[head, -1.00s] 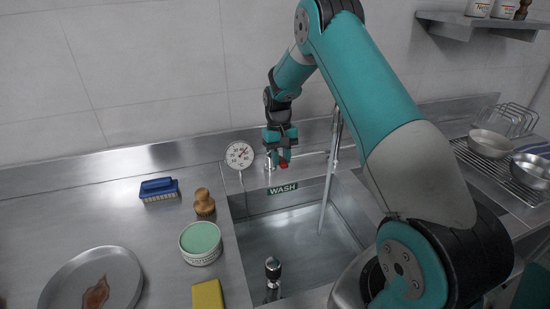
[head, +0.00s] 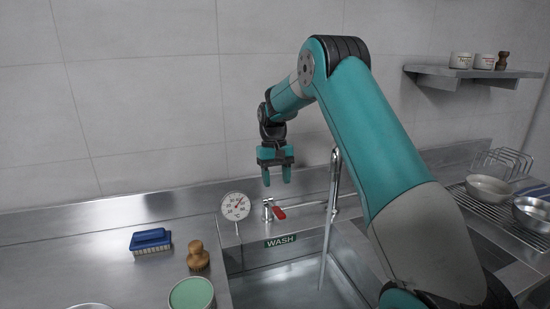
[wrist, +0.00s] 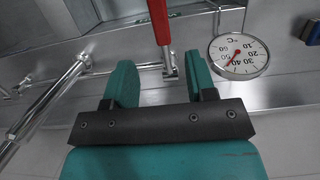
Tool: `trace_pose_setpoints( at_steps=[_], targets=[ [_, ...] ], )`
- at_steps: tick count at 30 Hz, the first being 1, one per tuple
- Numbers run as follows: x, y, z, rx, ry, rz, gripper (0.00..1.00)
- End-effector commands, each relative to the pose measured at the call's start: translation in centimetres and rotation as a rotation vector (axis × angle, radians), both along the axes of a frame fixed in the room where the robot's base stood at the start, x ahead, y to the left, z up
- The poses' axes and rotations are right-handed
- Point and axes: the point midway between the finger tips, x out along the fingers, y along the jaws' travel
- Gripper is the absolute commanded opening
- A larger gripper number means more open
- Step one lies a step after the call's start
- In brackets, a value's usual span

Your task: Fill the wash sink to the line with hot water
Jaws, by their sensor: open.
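My gripper (head: 277,182) is open and empty, above the red tap lever (head: 280,213) and apart from it. In the wrist view the red lever (wrist: 160,22) shows beyond the gap between my gripper's fingers (wrist: 158,72). A stream of water (head: 324,250) falls from the tall tap spout (head: 335,165) into the wash sink (head: 232,262). The sink is marked by a WASH label (head: 280,240). Water (head: 290,290) covers its visible floor; no fill line can be made out. A round thermometer dial (head: 235,206) stands at the sink's back left, its red needle near 40.
On the left counter are a blue brush (head: 151,240), a wooden brush (head: 198,257) and a green-topped tin (head: 191,294). A drying rack with metal bowls (head: 488,188) is at the right. A wall shelf (head: 470,74) hangs at upper right.

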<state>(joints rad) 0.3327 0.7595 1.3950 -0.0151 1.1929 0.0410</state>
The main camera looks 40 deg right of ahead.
Motion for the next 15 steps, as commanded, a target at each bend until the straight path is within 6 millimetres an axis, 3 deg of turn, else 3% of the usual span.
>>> trace_pose_setpoints(
  at_steps=[7, 15],
  targets=[
    [1.1, -0.5, 5.4, -0.001, -0.003, 0.001, 0.51],
    [1.5, -0.6, 7.9, 0.0, 0.0, -0.001, 0.51]
  ],
)
